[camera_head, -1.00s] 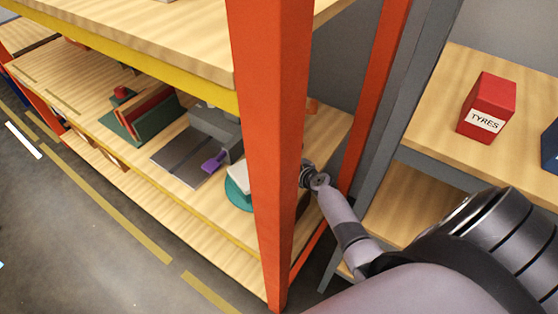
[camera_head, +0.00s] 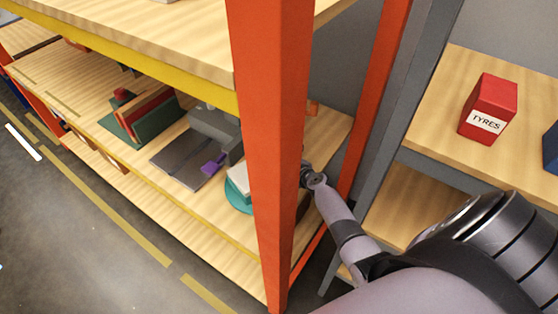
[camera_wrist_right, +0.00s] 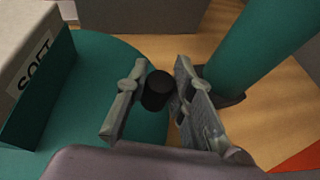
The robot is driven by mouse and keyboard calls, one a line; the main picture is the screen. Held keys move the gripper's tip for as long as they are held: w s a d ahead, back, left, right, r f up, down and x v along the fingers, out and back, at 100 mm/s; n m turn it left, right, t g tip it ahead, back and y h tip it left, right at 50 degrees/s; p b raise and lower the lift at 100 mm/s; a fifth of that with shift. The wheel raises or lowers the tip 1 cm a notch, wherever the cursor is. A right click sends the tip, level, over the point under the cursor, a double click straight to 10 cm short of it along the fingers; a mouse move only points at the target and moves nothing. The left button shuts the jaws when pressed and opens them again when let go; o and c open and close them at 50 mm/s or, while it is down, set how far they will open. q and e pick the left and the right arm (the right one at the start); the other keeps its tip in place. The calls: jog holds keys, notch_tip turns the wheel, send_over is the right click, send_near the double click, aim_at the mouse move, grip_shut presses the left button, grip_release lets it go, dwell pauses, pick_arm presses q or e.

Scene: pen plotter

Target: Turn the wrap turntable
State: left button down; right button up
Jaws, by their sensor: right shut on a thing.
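The wrap turntable is a teal disc (camera_wrist_right: 95,55) in the right wrist view. It also shows in the head view as a teal edge (camera_head: 238,203), partly hidden by the orange post. A pale box marked SOFT (camera_wrist_right: 28,62), with a teal side, sits on the disc at the left; its white part shows in the head view (camera_head: 238,178). A short black knob (camera_wrist_right: 157,88) stands by the disc's edge. My right gripper (camera_wrist_right: 160,95) has its fingers on both sides of the knob and is shut on it. In the head view it is hidden behind the post. My left gripper is not in view.
A thick teal cylinder (camera_wrist_right: 262,50) rises close to the right finger. The orange post (camera_head: 270,150) stands in front of my right forearm. Left on the shelf are a grey machine (camera_head: 213,127) and a purple part (camera_head: 213,165). A red TYRES box (camera_head: 489,106) is at the right.

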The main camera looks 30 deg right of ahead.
grip_shut()
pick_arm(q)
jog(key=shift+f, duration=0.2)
pick_arm(e)
jog(key=shift+w, duration=0.1)
